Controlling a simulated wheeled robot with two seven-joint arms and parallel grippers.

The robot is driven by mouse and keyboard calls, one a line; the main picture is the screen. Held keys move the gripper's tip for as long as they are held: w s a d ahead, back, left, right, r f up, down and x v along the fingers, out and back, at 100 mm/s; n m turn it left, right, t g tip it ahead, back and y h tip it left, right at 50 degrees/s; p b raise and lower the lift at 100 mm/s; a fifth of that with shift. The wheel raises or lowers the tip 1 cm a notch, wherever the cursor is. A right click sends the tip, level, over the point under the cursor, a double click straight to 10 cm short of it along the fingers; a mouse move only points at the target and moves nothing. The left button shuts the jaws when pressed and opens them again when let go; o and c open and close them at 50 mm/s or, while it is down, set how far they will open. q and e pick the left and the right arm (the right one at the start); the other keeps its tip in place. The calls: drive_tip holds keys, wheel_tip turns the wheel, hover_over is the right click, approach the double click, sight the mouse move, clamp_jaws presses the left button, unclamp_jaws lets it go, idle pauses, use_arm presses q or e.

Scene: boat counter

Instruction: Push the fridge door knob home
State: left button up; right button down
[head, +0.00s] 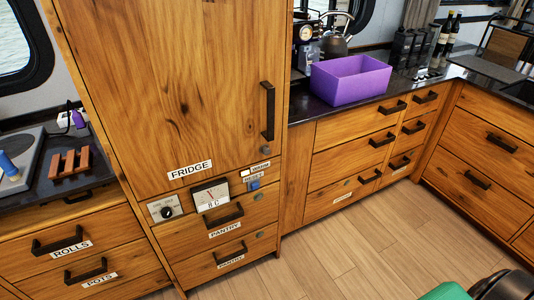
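The wooden fridge door (180,80) is shut and carries a white FRIDGE label (189,170). A black vertical handle (268,111) is on its right side. The small round grey fridge door knob (263,150) sits just below that handle, near the door's lower right corner. I cannot tell from this angle how far it stands out. Neither of my grippers can be made out in the head view. A green and dark shape at the bottom right edge may be part of my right arm.
Below the door are a round dial (167,211), a gauge (211,196), a blue button (254,185) and pantry drawers (225,229). A purple bin (350,80) stands on the right counter. The wooden floor (340,260) before the fridge is clear.

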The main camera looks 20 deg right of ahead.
idle(0.3)
use_arm(q)
clamp_jaws()
idle(1.6)
